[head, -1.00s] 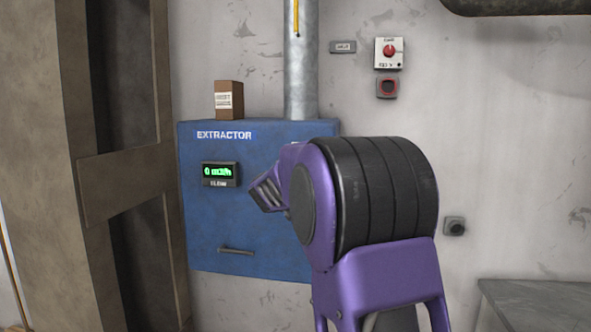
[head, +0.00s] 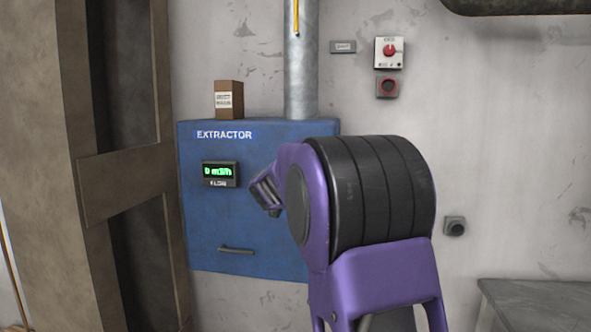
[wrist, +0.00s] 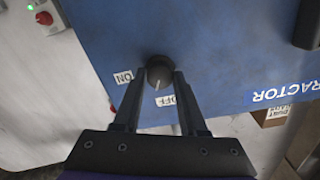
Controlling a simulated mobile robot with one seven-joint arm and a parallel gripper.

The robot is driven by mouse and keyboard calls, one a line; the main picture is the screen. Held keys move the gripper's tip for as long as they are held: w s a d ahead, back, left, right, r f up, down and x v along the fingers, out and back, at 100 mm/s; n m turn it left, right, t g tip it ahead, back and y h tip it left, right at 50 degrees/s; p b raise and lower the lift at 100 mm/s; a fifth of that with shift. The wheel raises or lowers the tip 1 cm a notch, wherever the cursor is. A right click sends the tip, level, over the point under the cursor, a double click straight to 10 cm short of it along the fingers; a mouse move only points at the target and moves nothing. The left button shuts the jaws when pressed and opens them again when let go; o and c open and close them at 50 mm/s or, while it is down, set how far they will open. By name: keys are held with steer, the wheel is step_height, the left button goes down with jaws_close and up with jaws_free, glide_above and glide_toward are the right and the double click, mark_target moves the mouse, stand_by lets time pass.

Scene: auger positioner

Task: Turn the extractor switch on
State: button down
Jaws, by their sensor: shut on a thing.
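The extractor (head: 215,255) is a blue wall box with a green lit display (head: 220,172) that seems to read zero flow. Its switch is a dark round knob (wrist: 160,70) in the wrist view, with an ON label (wrist: 123,77) to its left and an OFF label (wrist: 166,100) below it. The knob's pale mark points down, near OFF. My gripper (wrist: 160,76) has one finger on each side of the knob and is shut on it. In the head view my gripper (head: 265,192) is at the box's right part, and my arm hides the knob.
A small brown box (head: 229,98) stands on top of the extractor, beside a grey pipe (head: 301,60). A red-knob panel (head: 389,51) is on the wall at the right. A grey table (head: 535,300) is at the lower right.

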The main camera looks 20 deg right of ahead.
steer(key=m+b, duration=0.4)
steer(key=m, duration=0.8)
steer(key=shift+y, duration=0.3)
steer(key=shift+r, duration=0.1)
stand_by(0.3)
steer(key=shift+c, duration=2.2)
jaws_free()
steer(key=shift+s, duration=0.1)
